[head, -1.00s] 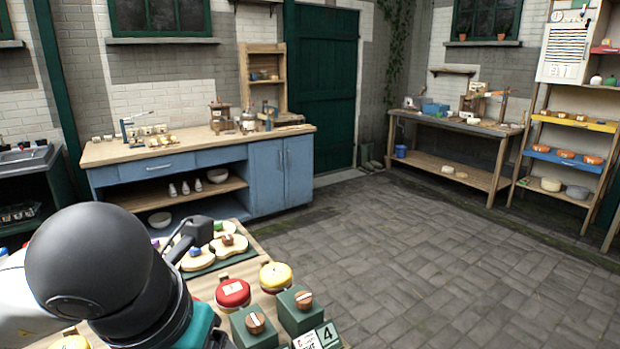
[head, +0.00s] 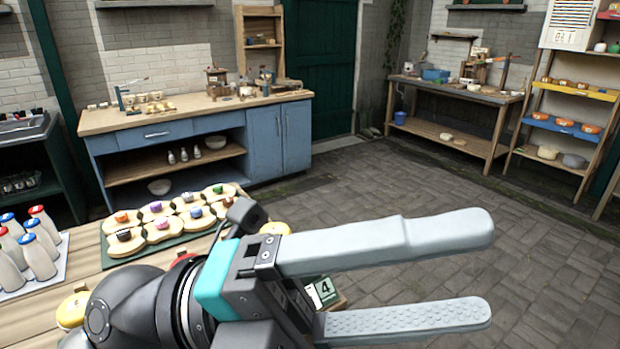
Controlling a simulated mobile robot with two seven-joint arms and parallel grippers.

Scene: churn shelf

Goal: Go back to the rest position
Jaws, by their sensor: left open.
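My left gripper (head: 488,272) reaches in from the lower left of the head view. Its two long grey fingers are spread apart and point right, with nothing between them. It is above the near wooden table (head: 88,305) and its fingers extend past the table's right side, over the paved floor. My gripper body hides part of the table and things on it. My right gripper is not in view.
On the near table are a green tray (head: 115,261) of cream pieces with coloured knobs, several milk bottles (head: 38,256) and yellow-topped rounds (head: 274,229). A blue cabinet bench (head: 278,138), a wooden workbench (head: 455,144) and a shelf rack (head: 545,121) stand farther off. The paved floor (head: 420,195) between is clear.

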